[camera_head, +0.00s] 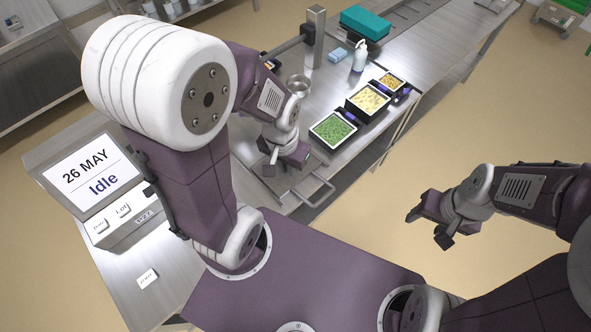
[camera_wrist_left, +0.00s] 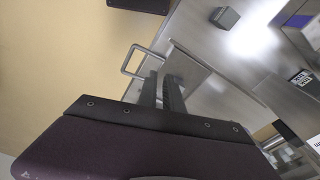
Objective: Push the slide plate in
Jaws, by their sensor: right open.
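The slide plate (camera_head: 291,191) is a flat metal plate at the near edge of the steel bench, with a bar handle (camera_head: 320,195) sticking out over the floor. In the left wrist view, the handle (camera_wrist_left: 139,62) and plate (camera_wrist_left: 187,70) lie beyond the fingertips. My left gripper (camera_head: 269,168) is above the plate's left part, its fingers close together with nothing seen between them. Its fingers also show in the left wrist view (camera_wrist_left: 161,82). Whether they touch the plate is unclear. My right gripper (camera_head: 428,225) is open and empty over the floor at the right.
Black trays of green (camera_head: 333,130), pale yellow (camera_head: 368,101) and orange (camera_head: 391,81) food stand on the bench. A metal cup (camera_head: 299,84), a white pump bottle (camera_head: 360,56) and a teal box (camera_head: 365,22) are further back. A display (camera_head: 87,175) reads "26 MAY Idle".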

